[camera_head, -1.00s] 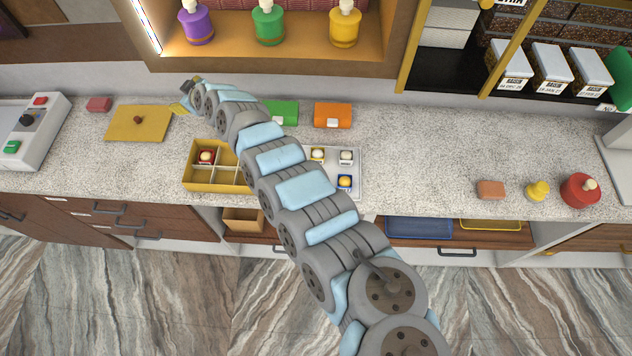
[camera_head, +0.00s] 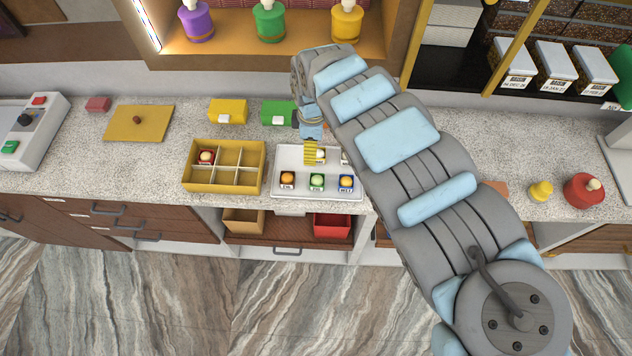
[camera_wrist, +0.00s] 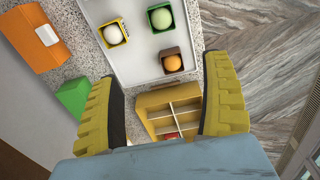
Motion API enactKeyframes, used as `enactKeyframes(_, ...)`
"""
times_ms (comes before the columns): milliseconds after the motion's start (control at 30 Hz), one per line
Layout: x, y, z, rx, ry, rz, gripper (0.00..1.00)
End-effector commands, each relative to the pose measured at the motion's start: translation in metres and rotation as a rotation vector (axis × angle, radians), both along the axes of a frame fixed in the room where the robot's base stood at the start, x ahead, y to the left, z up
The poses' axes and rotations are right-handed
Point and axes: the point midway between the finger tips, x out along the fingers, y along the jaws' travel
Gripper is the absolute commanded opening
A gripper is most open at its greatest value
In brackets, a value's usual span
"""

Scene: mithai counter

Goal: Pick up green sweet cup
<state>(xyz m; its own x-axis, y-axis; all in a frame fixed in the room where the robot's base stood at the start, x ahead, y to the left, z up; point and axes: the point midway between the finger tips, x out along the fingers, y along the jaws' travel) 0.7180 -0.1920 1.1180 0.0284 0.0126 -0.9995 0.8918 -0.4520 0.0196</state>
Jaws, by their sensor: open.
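The green sweet cup (camera_head: 317,181), with a pale green sweet, stands in the middle of the front row on the white tray (camera_head: 279,161). The green cup also shows near the top of the wrist view (camera_wrist: 160,17). Beside it are a brown cup with an orange sweet (camera_wrist: 172,61) and a blue cup (camera_head: 345,182). My gripper (camera_head: 311,152) is open and empty above the back part of the tray, partly hiding the back row. In the wrist view the green cup lies beyond the open fingers (camera_wrist: 162,95), not between them.
A yellow divided box (camera_head: 188,178) left of the tray holds one red cup (camera_head: 206,157). Yellow (camera_head: 228,110) and green (camera_head: 277,110) boxes stand behind. A yellow cup with a white sweet (camera_wrist: 113,34) is on the tray.

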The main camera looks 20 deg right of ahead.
Motion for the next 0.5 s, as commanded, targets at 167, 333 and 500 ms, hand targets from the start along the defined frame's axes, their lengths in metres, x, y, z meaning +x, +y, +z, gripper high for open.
enactKeyframes(167, -0.012, -0.009, -0.007, -0.013, 0.034, 0.001, 0.80)
enactKeyframes(333, -0.012, -0.007, -0.031, -0.008, 0.033, 0.002, 0.80)
enactKeyframes(500, -0.011, -0.008, -0.054, -0.010, 0.031, 0.001, 0.80)
